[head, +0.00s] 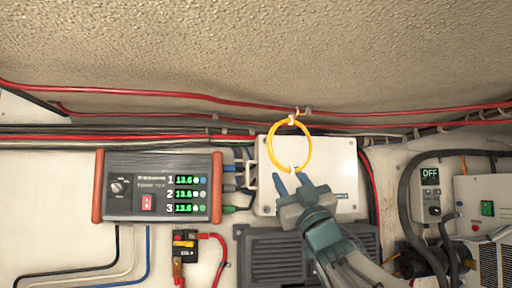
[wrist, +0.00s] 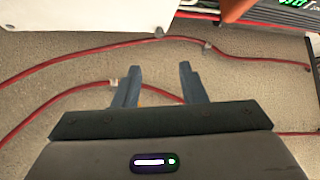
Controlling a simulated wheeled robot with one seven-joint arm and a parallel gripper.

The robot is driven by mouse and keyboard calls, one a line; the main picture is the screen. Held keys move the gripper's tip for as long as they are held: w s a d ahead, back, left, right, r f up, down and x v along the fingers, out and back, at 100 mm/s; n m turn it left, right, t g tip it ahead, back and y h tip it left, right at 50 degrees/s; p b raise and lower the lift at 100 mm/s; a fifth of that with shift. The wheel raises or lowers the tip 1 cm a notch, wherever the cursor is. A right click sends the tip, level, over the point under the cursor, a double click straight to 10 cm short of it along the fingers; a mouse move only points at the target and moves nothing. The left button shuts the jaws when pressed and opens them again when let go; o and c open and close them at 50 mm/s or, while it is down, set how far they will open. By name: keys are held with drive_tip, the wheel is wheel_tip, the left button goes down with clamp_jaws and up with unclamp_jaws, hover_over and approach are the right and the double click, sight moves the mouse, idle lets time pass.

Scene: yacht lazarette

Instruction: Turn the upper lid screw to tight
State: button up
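The white box with a flat lid (head: 335,175) is on the wall at the centre of the head view. Small dark marks show near its lid corners, but I cannot make out which is the upper lid screw or how it is turned. My gripper (head: 291,180) is in front of the box's lower left part and hides some of it. Its two blue fingers are apart with nothing visibly held. In the wrist view my gripper (wrist: 160,83) also shows open, pointing at the beige textured surface, with a white panel (wrist: 90,12) at the upper left.
A yellow ring (head: 270,150) overlaps the lid's upper left, just above my fingertips. Red cables (head: 180,95) run across above the box. A three-channel meter panel (head: 140,185) with orange ends is to the left. A grey vented unit (head: 270,255) is below; black hoses (head: 407,190) are right.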

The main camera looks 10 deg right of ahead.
sight(267, 140)
drive_tip(key=p+x, duration=0.6)
drive_tip(key=x, duration=0.6)
drive_tip(key=shift+s+d+r, duration=0.1)
drive_tip(key=shift+w+r+p, duration=0.35)
drive_tip(key=shift+w+p, duration=0.15)
drive_tip(key=shift+p, duration=0.1)
clamp_jaws()
